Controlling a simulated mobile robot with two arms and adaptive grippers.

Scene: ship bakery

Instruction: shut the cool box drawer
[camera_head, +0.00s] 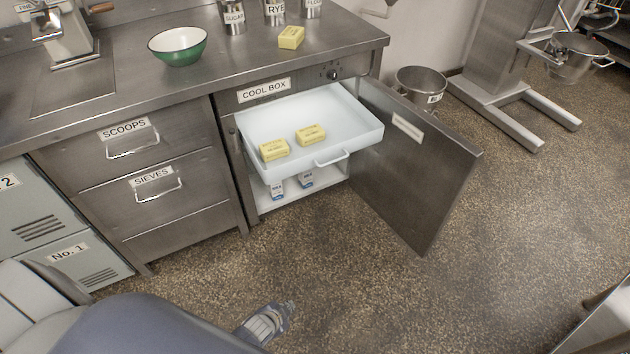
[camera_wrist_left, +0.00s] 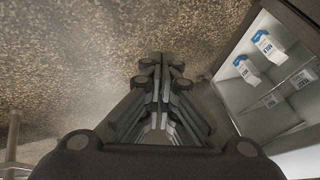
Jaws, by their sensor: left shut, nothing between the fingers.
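The cool box drawer (camera_head: 352,138) is a white tray pulled out from the cabinet under the counter. Two yellow butter packs (camera_head: 292,142) lie in it, and its front handle (camera_head: 331,159) faces the room. The cool box door (camera_head: 425,170) stands wide open to the right. My left gripper (camera_head: 285,309) is shut and empty, low over the floor in front of the cool box and apart from the drawer. It also shows in the left wrist view (camera_wrist_left: 160,85), with the cool box interior at the right. My right gripper is not in view.
Blue-and-white cartons (camera_head: 306,180) stand on the shelf below the drawer; they also show in the wrist view (camera_wrist_left: 264,44). The scoops drawer (camera_head: 128,150) and sieves drawer (camera_head: 160,195) are closed at the left. A metal bin (camera_head: 421,84) stands behind the door. The floor in front is clear.

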